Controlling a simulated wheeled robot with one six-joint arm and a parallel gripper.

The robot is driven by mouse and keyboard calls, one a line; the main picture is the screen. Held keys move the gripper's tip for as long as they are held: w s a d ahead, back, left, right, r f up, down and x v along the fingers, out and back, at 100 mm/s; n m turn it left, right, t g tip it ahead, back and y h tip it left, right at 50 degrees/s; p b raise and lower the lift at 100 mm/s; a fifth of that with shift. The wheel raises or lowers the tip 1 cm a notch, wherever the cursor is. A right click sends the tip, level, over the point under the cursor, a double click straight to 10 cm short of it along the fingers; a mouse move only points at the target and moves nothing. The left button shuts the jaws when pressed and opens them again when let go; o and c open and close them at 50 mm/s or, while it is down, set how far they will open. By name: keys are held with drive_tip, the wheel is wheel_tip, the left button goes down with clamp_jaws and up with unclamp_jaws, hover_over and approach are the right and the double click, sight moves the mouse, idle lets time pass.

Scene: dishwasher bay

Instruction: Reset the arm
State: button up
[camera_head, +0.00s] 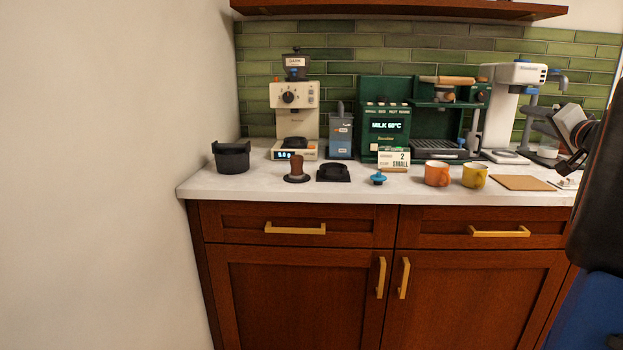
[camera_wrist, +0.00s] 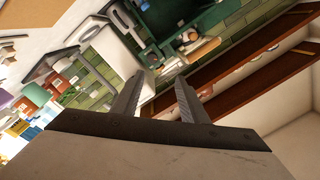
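My gripper (camera_wrist: 160,76) shows in the wrist view with its two dark fingers apart and nothing between them. In the head view my arm is raised at the right edge, in front of the right end of the counter. The wrist view is tilted and looks past the fingers toward the green tiled wall, the wooden shelf (camera_wrist: 232,85) and counter equipment.
The white counter (camera_head: 240,187) holds a cream grinder (camera_head: 295,112), a green coffee machine (camera_head: 385,115), a white machine (camera_head: 508,105), an orange cup (camera_head: 437,173), a yellow cup (camera_head: 474,175) and a brown mat (camera_head: 523,183). A shelf (camera_head: 400,11) hangs above. A bare wall (camera_head: 110,170) stands left.

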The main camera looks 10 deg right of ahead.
drive_tip(key=s+a+f+n+g+y, duration=0.1)
drive_tip(key=a+f+n+g+y, duration=0.15)
drive_tip(key=a+f, duration=0.6)
drive_tip(key=s+a+f+n+g+y, duration=0.1)
drive_tip(key=a+f+n+g+y, duration=0.15)
drive_tip(key=a, duration=1.05)
drive_tip(key=s+a+f+n+g+y, duration=0.1)
drive_tip(key=a+f+g+y, duration=0.15)
drive_tip(key=a+f, duration=0.6)
drive_tip(key=s+a+f+n+g, duration=0.35)
drive_tip(key=s+a+f, duration=0.45)
drive_tip(key=s+a, duration=0.4)
drive_tip(key=s+f+n+g+h, duration=0.1)
drive_tip(key=s+f+h, duration=0.3)
drive_tip(key=s+f, duration=0.4)
drive_tip(key=shift+s+d+f+g, duration=0.35)
drive_tip(key=shift+s+g, duration=0.25)
drive_tip(key=shift+s, duration=0.55)
